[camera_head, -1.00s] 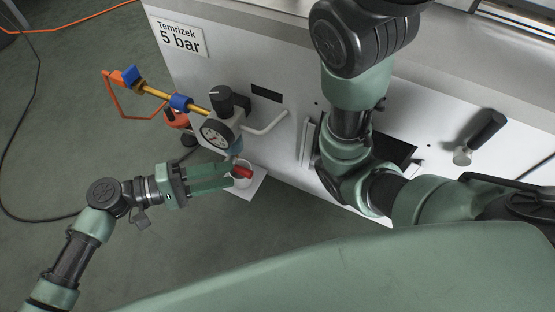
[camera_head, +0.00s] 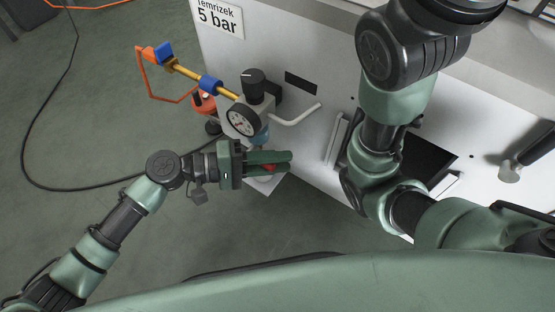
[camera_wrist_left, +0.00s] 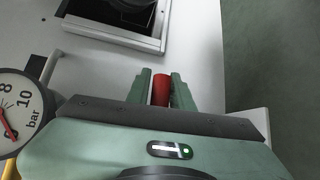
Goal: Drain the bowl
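The regulator's bluish bowl (camera_head: 262,137) hangs below a round pressure gauge (camera_head: 242,121), mostly hidden behind the gauge and my gripper. A red cylindrical piece (camera_head: 268,168) shows below it; I cannot tell how it joins the bowl. My left gripper (camera_head: 284,162) reaches in from the left with its green fingers on either side of the red piece. In the left wrist view the red piece (camera_wrist_left: 161,90) stands between the fingertips (camera_wrist_left: 162,84), which look to touch it on both sides. My right arm crosses the front of the machine; its gripper is out of view.
A black knob (camera_head: 253,80) tops the regulator, and a bent grey pipe (camera_head: 297,116) sticks out beside it. An orange and blue valve (camera_head: 159,52) sits on the brass line to the left. Green floor is open at left.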

